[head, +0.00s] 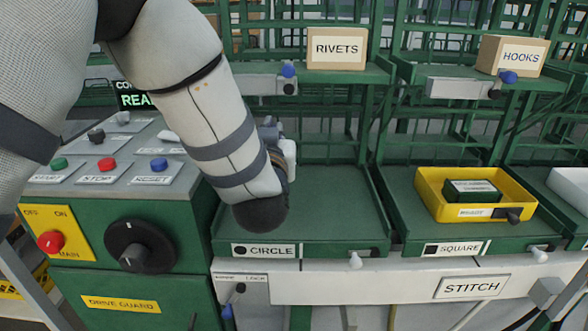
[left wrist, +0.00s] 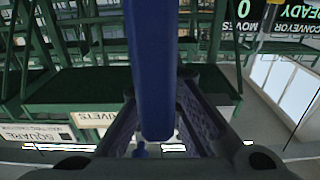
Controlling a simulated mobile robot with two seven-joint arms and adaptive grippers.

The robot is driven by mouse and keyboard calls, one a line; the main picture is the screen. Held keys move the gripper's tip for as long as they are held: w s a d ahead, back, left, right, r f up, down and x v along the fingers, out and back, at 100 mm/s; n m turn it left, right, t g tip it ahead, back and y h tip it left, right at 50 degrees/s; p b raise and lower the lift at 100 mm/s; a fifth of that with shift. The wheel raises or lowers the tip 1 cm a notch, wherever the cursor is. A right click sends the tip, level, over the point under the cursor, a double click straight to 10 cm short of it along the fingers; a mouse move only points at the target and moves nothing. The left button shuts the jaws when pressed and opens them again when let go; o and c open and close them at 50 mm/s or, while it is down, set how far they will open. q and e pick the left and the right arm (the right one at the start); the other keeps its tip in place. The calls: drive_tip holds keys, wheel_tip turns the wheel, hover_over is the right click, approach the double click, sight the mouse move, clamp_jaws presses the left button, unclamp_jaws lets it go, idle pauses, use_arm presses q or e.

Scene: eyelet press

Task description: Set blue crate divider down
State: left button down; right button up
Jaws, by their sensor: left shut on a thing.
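The blue crate divider (left wrist: 152,65) shows in the left wrist view as a long, narrow blue piece running from the top edge down between the fingers. My left gripper (left wrist: 160,118) is shut on it. In the head view my left forearm comes down over the circle tray's (head: 335,215) left side. There only a small part of the wrist or gripper (head: 285,152) shows past the arm, and the fingers and divider are hidden. My right gripper is in neither view.
Left of my arm is a green control panel with buttons and a black rotary knob (head: 140,246). The square tray (head: 405,215) holds a yellow bin (head: 430,191) with a dark green box. Above are the RIVETS box (head: 337,48) and HOOKS box (head: 512,56). The circle tray's visible floor looks clear.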

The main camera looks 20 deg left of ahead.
use_arm(q)
drive_tip(key=w+d+f+b, duration=0.1)
drive_tip(key=w+d+f, duration=0.1)
drive_tip(key=f, duration=0.6)
drive_tip(key=shift+w+d+f+b, duration=0.3)
drive_tip(key=shift+w+d+f, duration=0.1)
drive_tip(key=shift+w, duration=0.1)
drive_tip(key=c, duration=1.8)
unclamp_jaws()
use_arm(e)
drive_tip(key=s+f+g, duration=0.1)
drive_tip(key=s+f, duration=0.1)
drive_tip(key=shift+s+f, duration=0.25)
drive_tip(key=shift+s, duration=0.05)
